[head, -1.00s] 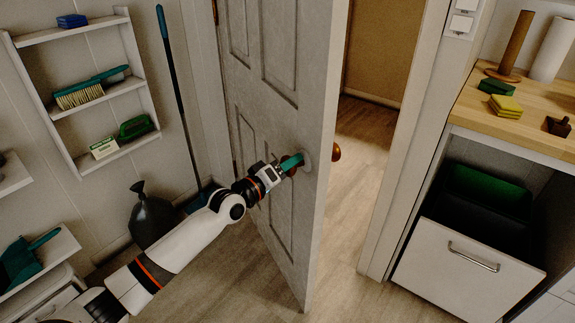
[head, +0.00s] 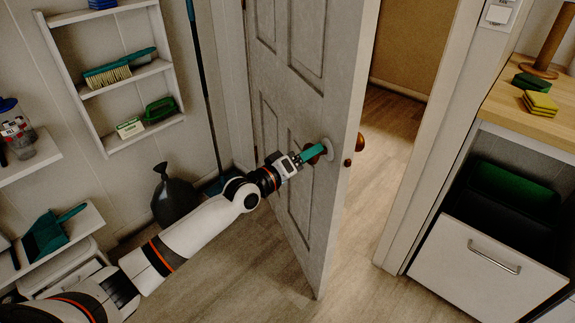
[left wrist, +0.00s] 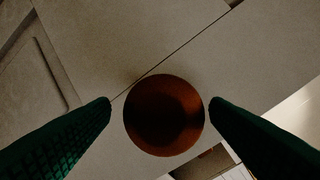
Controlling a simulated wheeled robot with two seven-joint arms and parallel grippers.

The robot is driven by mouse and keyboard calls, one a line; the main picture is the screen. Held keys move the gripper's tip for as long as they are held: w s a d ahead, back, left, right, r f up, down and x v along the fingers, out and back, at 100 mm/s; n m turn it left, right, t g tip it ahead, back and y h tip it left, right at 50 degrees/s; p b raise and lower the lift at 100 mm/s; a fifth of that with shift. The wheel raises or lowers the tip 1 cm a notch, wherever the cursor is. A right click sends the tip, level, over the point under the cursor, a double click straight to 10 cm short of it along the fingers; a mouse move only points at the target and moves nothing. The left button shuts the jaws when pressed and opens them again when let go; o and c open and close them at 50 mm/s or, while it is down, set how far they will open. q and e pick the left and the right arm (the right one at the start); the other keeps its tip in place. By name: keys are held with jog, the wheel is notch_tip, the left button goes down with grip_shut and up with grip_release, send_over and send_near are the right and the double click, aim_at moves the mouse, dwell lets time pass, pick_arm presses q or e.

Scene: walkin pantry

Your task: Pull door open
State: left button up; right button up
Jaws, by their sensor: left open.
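The pale panelled door (head: 285,110) stands ajar in the head view. A round brown knob (head: 328,147) on a pale round plate sits on its near face, and part of the far-side knob (head: 360,142) shows past the door's edge. My left gripper (head: 318,152), with green fingers, is at the near knob. In the left wrist view the knob (left wrist: 164,115) lies between the open fingertips (left wrist: 160,108), with a gap visible on both sides. The fingers partly hide the knob in the head view. My right gripper is in neither view.
A wall shelf (head: 122,82) with brushes and a dark bag (head: 178,195) are left of the door. The door frame (head: 425,150), a wooden counter (head: 530,115) and a pulled-out bin drawer (head: 485,260) are right. Floor shows clear through the doorway.

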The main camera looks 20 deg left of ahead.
pick_arm(q)
jog(key=v, duration=1)
jog(key=shift+p, duration=0.45)
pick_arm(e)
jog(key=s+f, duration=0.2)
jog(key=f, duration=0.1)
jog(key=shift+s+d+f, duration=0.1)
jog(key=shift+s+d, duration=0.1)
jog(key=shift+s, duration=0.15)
pick_arm(q)
jog(key=shift+s+a, duration=0.15)
